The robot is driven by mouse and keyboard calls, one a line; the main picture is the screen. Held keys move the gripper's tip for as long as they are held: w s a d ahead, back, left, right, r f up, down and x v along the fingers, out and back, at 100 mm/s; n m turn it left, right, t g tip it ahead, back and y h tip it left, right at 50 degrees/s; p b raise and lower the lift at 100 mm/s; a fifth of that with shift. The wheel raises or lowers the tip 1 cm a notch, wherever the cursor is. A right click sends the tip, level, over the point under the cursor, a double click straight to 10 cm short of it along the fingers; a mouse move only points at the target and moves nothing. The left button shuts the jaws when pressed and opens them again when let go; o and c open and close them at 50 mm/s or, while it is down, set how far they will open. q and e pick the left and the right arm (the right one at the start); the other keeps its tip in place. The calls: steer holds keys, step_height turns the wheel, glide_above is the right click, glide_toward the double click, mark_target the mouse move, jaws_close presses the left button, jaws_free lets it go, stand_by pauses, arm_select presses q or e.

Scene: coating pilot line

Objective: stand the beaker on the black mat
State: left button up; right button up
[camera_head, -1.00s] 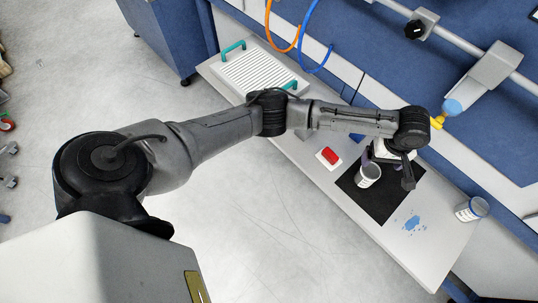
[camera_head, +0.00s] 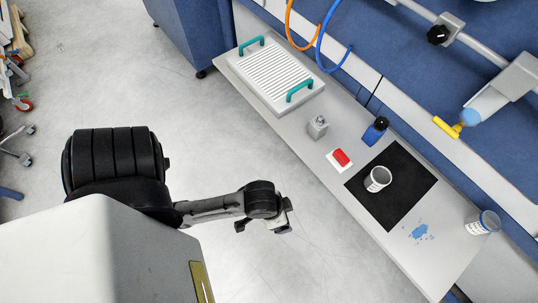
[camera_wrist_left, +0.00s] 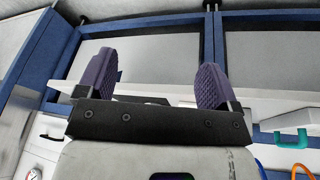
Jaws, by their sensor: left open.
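The beaker (camera_head: 378,179), a pale cup with a dark inside, stands upright on the black mat (camera_head: 402,208), toward the mat's upper left part. Nothing touches it. My left gripper (camera_head: 287,215) is off the bench's front edge, over the floor, well to the left of the mat. The left wrist view shows its two purple-padded fingers (camera_wrist_left: 157,78) wide apart with nothing between them. My right gripper is in neither current view.
On the bench (camera_head: 345,205) are a ribbed tray with teal handles (camera_head: 270,78), a grey bottle (camera_head: 317,127), a blue bottle (camera_head: 375,131) and a red block (camera_head: 341,157) on a white pad. Right of the mat are a blue spill (camera_head: 419,231) and another blue-rimmed container (camera_head: 483,222).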

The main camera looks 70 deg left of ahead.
arm_select(q)
steer(key=shift+m+y, duration=0.4)
steer(key=shift+y, duration=0.2)
steer(key=s+a, duration=0.1)
steer(key=s, duration=0.1)
steer(key=s+a+r, duration=0.1)
steer(key=s+a, duration=0.1)
steer(key=shift+a, duration=0.1)
steer(key=shift+w, duration=0.1)
